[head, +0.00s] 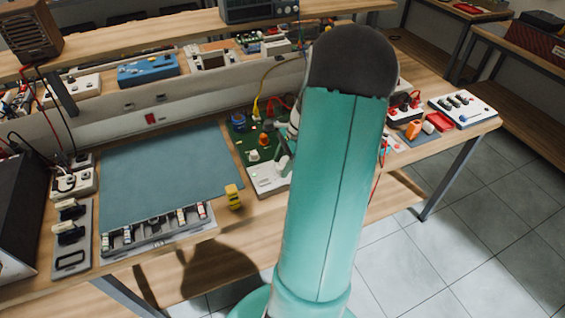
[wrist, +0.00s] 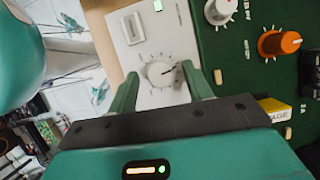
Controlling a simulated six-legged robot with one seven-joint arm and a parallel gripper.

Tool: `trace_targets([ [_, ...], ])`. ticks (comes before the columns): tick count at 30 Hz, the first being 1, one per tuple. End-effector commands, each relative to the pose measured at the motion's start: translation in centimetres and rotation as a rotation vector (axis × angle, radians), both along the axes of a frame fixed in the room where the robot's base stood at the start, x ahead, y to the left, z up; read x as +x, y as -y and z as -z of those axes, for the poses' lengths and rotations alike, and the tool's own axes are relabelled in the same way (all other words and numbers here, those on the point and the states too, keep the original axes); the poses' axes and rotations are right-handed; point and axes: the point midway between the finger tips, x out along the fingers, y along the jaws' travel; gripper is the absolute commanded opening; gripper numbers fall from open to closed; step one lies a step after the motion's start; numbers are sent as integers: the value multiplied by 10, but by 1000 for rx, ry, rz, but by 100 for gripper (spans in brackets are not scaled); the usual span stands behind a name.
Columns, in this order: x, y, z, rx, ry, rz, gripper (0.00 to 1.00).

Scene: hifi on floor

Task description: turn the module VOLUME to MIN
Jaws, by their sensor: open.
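The white module panel (wrist: 132,30) carries a round white knob (wrist: 157,73) with tick marks around it. A dark pointer line on the knob points to the right in the wrist view. Its lettering is too small to read, so I cannot confirm VOLUME or MIN. My gripper (wrist: 160,71) is open, with one green finger on each side of the knob; I cannot tell whether they touch it. In the head view the module (head: 262,181) sits at the bench's front, and my gripper (head: 286,158) is over it, partly hidden by my arm.
A green board (wrist: 232,65) adjoins the module, with a grey-white knob (wrist: 219,11) and an orange knob (wrist: 279,43) standing up near my right finger. A yellow block (head: 233,196) stands left of the module. The blue mat (head: 170,165) is mostly clear.

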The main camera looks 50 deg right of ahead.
Motion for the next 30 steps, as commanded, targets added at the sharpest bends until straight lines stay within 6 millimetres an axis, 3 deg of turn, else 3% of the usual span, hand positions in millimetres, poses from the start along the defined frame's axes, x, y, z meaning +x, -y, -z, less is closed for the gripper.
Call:
trace_targets([
  [9, 1, -1, 4, -1, 0, 0, 50],
  [16, 1, -1, 4, -1, 0, 0, 7],
  [17, 1, -1, 4, -1, 0, 0, 6],
  [30, 2, -1, 4, 0, 0, -81, 6],
])
